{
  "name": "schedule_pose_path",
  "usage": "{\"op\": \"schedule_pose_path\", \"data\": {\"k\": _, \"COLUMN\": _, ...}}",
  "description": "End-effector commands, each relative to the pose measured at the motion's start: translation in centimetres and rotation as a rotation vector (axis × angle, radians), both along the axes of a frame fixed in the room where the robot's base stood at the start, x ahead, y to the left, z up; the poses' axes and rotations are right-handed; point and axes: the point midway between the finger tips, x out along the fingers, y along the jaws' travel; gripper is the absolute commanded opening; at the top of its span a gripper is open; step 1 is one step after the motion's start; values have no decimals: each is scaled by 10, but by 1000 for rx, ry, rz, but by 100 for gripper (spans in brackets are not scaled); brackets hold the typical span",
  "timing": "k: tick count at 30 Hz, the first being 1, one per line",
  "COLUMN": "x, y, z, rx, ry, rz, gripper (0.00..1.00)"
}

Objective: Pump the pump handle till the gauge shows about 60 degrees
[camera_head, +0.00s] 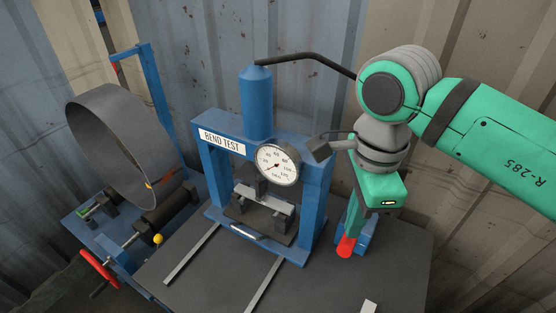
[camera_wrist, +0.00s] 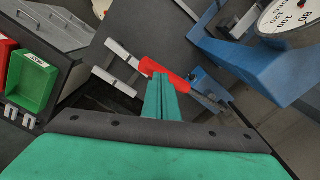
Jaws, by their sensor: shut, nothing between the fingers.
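The blue press labelled BEND TEST (camera_head: 221,141) stands on the dark bench. Its round white gauge (camera_head: 277,165) has a red needle pointing toward the lower left; the exact reading is too small to tell. The pump handle with a red grip (camera_head: 346,246) is at the press's right side, above a blue pump body (camera_head: 369,226). The red grip also shows in the wrist view (camera_wrist: 172,75). My gripper (camera_head: 352,222) is at the handle from above, its green fingers (camera_wrist: 161,84) shut together and empty, overlapping the red grip in view. Contact cannot be told.
A rolling machine with a large curved sheet (camera_head: 110,140) stands to the left. Metal strips (camera_head: 192,253) lie on the bench. Green (camera_wrist: 34,80) and red bins are left in the wrist view. Corrugated walls close off the back and right.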

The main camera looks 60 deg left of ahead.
Motion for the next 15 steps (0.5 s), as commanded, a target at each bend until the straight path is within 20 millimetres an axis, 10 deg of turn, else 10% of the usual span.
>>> {"op": "schedule_pose_path", "data": {"k": 15, "x": 0, "y": -1, "z": -10, "rx": -1, "ry": 0, "rz": 0, "gripper": 0}}
